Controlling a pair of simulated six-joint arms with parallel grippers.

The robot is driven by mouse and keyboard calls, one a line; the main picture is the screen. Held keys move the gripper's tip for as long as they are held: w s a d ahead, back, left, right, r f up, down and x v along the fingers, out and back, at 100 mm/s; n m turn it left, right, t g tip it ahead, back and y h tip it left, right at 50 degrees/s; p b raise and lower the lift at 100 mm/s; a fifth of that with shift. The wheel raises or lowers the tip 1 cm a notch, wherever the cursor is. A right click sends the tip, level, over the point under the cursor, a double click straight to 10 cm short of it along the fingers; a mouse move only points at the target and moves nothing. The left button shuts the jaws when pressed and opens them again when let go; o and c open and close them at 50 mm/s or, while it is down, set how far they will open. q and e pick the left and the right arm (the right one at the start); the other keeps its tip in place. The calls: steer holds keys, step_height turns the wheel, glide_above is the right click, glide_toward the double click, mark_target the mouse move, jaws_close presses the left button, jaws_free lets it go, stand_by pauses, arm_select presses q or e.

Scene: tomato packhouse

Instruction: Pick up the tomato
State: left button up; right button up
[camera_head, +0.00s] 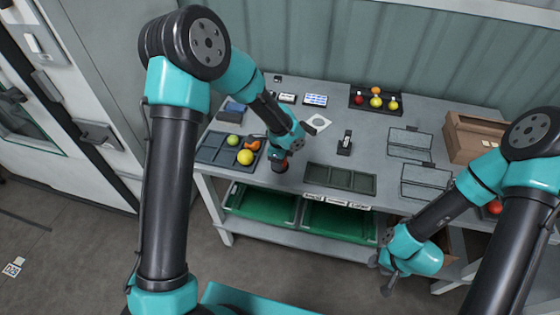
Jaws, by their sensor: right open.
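A red tomato (281,166) is on the grey table (290,184), directly under the end of my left arm and partly hidden by it. My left gripper (280,154) points down at this tomato; its fingers are too hidden to show whether it is open. A dark divided tray (210,155) at the left holds a green tomato (233,140), an orange-red one (252,144) and a yellow one (245,157). My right gripper (380,277) is open and empty, in front of the table's front edge. Another red tomato (494,207) shows partly behind my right arm.
An empty dark tray (340,179) lies at the front middle. A back tray (361,91) holds several small coloured tomatoes. A small black device (345,143) stands mid-table. Wire-frame trays (410,142) and a cardboard box (470,138) are at the right. Green bins (338,221) sit below.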

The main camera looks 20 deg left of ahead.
arm_select(q)
steer(key=shift+r, duration=1.45)
steer(key=s+d, duration=0.2)
steer(key=s, duration=0.5)
steer(key=s+d+r, duration=0.1)
steer(key=s+d, duration=0.1)
steer(key=s, duration=0.6)
steer(key=shift+s+d+r, duration=0.2)
steer(key=shift+r, duration=0.05)
